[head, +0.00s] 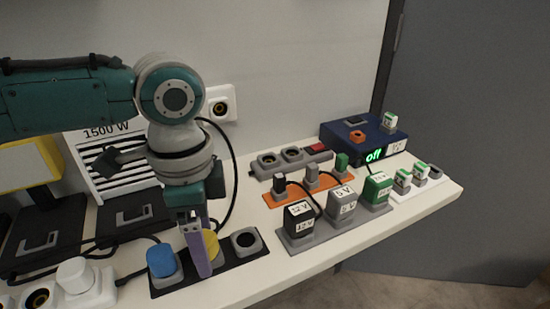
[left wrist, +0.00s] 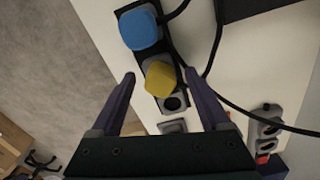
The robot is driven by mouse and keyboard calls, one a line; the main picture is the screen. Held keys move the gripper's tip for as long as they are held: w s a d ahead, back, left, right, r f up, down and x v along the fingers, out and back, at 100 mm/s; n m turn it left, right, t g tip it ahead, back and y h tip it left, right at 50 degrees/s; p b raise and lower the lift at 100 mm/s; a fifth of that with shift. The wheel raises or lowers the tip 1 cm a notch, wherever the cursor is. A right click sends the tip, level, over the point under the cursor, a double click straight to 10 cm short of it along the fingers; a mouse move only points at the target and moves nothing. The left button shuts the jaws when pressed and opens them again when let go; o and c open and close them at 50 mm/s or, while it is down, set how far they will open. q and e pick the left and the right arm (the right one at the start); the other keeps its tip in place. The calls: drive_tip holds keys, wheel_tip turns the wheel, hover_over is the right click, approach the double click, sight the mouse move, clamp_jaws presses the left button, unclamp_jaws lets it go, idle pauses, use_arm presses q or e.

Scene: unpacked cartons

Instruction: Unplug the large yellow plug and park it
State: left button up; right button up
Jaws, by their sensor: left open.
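The large yellow plug (head: 211,245) sits in the middle place of a black socket strip (head: 262,252) near the table's front edge. A purple finger of my left gripper (head: 204,264) partly covers it in the head view. In the left wrist view, the yellow plug (left wrist: 159,79) lies between the two spread fingertips of my left gripper (left wrist: 160,75), with gaps on both sides. A blue plug (head: 162,260) is on its left in the strip, and an empty round socket (head: 245,240) is on its right. My right gripper is out of view.
A white socket block (head: 85,285) with a white plug is at left. Black, grey and green labelled adapters (head: 341,205) stand to the right, near an orange strip (head: 290,190) and a blue box reading "off" (head: 385,140). Black cables loop behind the yellow plug.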

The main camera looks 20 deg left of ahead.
use_arm(q)
wheel_tip(320, 180, up, 9)
drive_tip(key=shift+f+p, duration=0.1)
drive_tip(key=shift+p, duration=1)
drive_tip(key=shift+r, duration=0.6)
